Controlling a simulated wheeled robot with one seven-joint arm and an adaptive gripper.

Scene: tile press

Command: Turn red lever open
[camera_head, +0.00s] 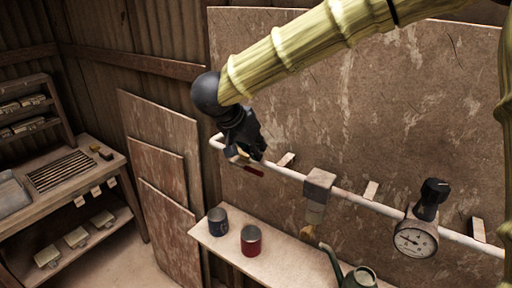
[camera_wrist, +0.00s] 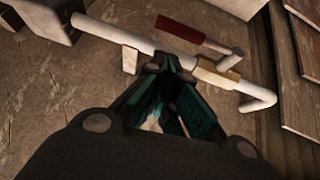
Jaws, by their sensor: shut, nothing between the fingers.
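The red lever (camera_wrist: 180,29) shows in the wrist view beside the white pipe (camera_wrist: 115,37) and runs roughly parallel to it. Its metal end meets the brass valve body (camera_wrist: 216,75) near the pipe's bent end. In the head view a small part of the red lever (camera_head: 252,169) shows just below my gripper (camera_head: 256,150). My gripper also shows in the wrist view (camera_wrist: 168,66), with its fingers shut and empty. Its tips are in front of the pipe, close to the valve. I cannot tell whether they touch the pipe or valve. In the head view my gripper hides most of the valve.
The pipe runs right along a worn board to a grey block (camera_head: 319,186) and a pressure gauge (camera_head: 414,240). A shelf below holds a blue can (camera_head: 218,222), a red can (camera_head: 251,241) and a green watering can (camera_head: 358,278). Boards (camera_head: 160,150) lean at the left.

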